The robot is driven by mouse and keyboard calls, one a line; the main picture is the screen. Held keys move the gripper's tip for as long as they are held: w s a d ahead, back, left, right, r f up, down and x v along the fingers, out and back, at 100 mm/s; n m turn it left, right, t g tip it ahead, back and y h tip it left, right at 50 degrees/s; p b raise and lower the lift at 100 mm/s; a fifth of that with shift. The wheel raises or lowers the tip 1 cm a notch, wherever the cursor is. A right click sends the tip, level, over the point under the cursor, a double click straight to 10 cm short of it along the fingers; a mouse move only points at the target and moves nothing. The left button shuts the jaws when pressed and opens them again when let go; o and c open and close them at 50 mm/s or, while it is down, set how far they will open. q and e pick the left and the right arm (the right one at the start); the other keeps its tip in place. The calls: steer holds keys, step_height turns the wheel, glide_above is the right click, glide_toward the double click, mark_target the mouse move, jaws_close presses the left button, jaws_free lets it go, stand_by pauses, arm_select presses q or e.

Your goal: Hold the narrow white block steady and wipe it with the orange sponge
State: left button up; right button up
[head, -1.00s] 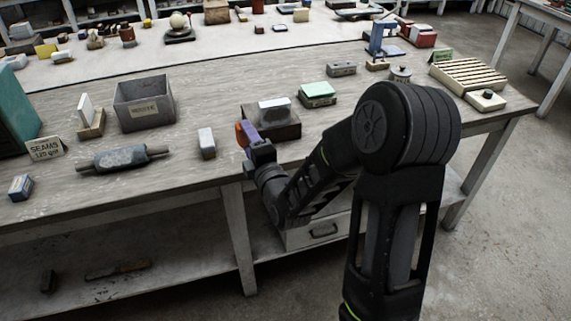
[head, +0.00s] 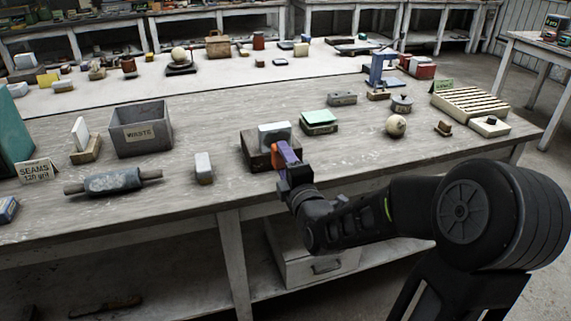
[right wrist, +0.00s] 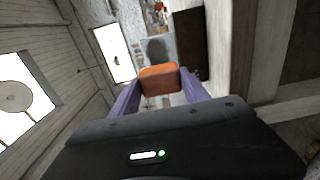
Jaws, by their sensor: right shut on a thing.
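My right gripper (head: 287,173), with purple fingers, is shut on the orange sponge (head: 276,152). The sponge (right wrist: 159,78) also shows between the fingertips (right wrist: 160,84) in the right wrist view. In the head view the sponge is in front of a white block (head: 275,129) on a dark wooden stand (head: 256,150); I cannot tell if they touch. Which white block is the task's one is not clear. My left gripper is not in view.
A grey waste bin (head: 142,130), a white slab in a wooden base (head: 82,134) and a grey roller (head: 113,183) are on the left. A green-topped box (head: 319,122), a pale ball (head: 396,126) and a slatted rack (head: 470,104) are on the right. The table's front edge runs below.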

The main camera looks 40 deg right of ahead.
mark_target(279, 154)
steer(key=shift+x, duration=2)
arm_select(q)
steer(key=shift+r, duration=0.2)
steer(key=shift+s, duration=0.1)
arm_select(e)
steer(key=shift+s+f, duration=0.1)
